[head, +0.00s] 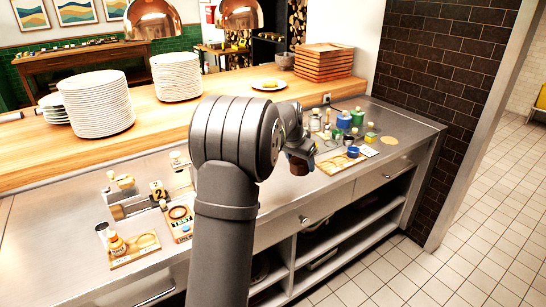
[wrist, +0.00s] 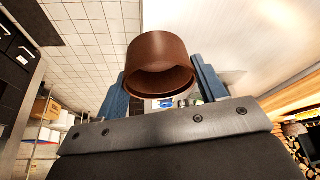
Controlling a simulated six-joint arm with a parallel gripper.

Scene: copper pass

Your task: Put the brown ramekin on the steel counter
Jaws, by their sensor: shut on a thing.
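The brown ramekin (wrist: 160,48) is between the two blue fingers of my gripper (wrist: 161,72), which is shut on it. Its open mouth faces the wrist camera. In the head view the ramekin (head: 299,166) is a small dark brown shape under my gripper (head: 297,156), partly hidden by the wrist. It appears over the steel counter (head: 345,178) near its front edge. I cannot tell whether it touches the surface. The counter also runs to the left (head: 55,215), past my arm.
Bottles and a small board (head: 134,247) stand at the left. A raised wooden shelf (head: 200,110) holds plate stacks (head: 97,101) and wooden trays (head: 324,62).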

